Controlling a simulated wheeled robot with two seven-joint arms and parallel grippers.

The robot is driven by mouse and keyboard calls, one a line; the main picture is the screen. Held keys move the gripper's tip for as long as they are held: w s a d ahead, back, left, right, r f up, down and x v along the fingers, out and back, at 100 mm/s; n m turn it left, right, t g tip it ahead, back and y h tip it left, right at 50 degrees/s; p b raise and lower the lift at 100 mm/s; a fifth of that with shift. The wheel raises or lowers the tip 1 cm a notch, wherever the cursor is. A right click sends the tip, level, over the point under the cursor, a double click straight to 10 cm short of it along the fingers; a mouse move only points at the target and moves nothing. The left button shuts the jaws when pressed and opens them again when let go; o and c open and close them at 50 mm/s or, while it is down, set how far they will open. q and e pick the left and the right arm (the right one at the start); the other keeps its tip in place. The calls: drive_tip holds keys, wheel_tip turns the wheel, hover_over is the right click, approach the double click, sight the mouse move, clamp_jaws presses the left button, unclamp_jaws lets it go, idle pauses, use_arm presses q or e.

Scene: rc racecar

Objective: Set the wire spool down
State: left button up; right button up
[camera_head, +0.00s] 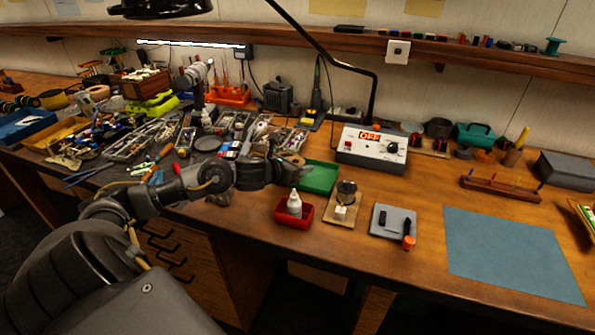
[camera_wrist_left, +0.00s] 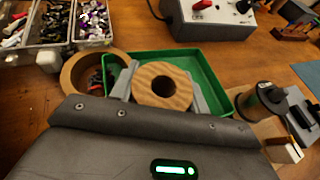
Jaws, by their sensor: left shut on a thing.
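My left gripper (camera_head: 288,168) reaches in from the left and is over the left side of the green tray (camera_head: 320,178). In the left wrist view its grey fingers (camera_wrist_left: 165,88) are shut on the wire spool (camera_wrist_left: 163,86). The spool shows as a round wood-grained flange with a dark centre hole, facing the camera. The green tray (camera_wrist_left: 205,62) lies behind and below it. I cannot tell whether the spool touches the tray. In the head view the spool is too small and hidden to make out. My right gripper is not in view.
A tan ring (camera_wrist_left: 92,72) lies left of the spool. A dark reel (camera_wrist_left: 262,100) on a wooden block stands right of the tray. A red tray (camera_head: 294,214) with a white bottle is in front. The power supply (camera_head: 371,150) stands behind. A blue-grey mat (camera_head: 513,254) is clear.

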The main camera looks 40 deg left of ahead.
use_arm(q)
wheel_tip(320, 180, down, 2)
drive_tip(key=shift+f, duration=0.1)
drive_tip(key=shift+d+f, duration=0.1)
drive_tip(key=shift+f, duration=0.05)
drive_tip(key=o, duration=0.6)
drive_tip(key=shift+f, duration=0.1)
drive_tip(key=o, duration=0.4)
drive_tip(key=shift+o, duration=0.2)
